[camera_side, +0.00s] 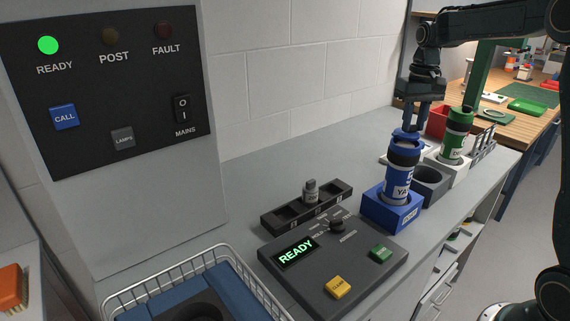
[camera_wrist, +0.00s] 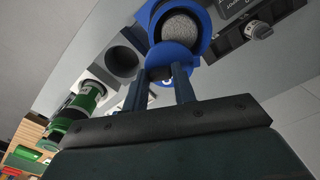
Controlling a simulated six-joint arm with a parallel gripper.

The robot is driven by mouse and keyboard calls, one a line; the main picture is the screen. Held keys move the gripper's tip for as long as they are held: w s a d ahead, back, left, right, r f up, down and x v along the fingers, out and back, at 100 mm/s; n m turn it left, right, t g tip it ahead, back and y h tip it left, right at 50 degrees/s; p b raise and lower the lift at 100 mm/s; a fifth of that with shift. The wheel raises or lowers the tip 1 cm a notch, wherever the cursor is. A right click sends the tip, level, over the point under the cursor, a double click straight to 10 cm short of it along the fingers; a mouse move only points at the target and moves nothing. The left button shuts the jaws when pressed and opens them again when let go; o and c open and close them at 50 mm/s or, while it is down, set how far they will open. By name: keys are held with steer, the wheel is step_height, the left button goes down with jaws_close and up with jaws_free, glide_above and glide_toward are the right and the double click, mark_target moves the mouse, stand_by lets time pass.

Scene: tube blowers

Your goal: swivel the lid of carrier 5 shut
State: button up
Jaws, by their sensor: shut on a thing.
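In the wrist view the lid (camera_wrist: 172,58) is swung out to one side of the carrier's round blue mouth (camera_wrist: 205,25). The mouth is open and a grey speckled filling (camera_wrist: 180,27) shows inside. My gripper (camera_wrist: 166,78) is shut on a part of the lid, with one finger on each side. The fingertips are partly hidden in the side view.
A green carrier (camera_side: 455,135) stands in a white holder behind, with an empty grey holder (camera_side: 431,183) between. A control box (camera_side: 330,268) with a READY display and a dark slotted rack (camera_side: 307,207) lie in front. A red bin (camera_side: 437,121) is farther back.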

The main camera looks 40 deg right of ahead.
steer(key=m, duration=0.1)
steer(key=s+m, duration=0.1)
steer(key=shift+a+m, duration=0.4)
steer(key=m, duration=0.1)
steer(key=s+a+m, duration=0.1)
steer(key=m, duration=0.1)
steer(key=shift+a+m, duration=0.1)
steer(key=shift+m, duration=0.2)
steer(key=m, duration=0.1)
steer(key=a+m, duration=0.1)
steer(key=shift+s+m, duration=0.15)
steer(key=shift+m, duration=0.25)
steer(key=shift+s+a+m, duration=0.1)
steer(key=shift+a+m, duration=0.3)
steer(key=shift+m, duration=0.5)
steer(key=shift+a+m, duration=0.35)
steer(key=shift+m, duration=0.55)
steer(key=o, duration=1)
step_height(320, 180, up, 14)
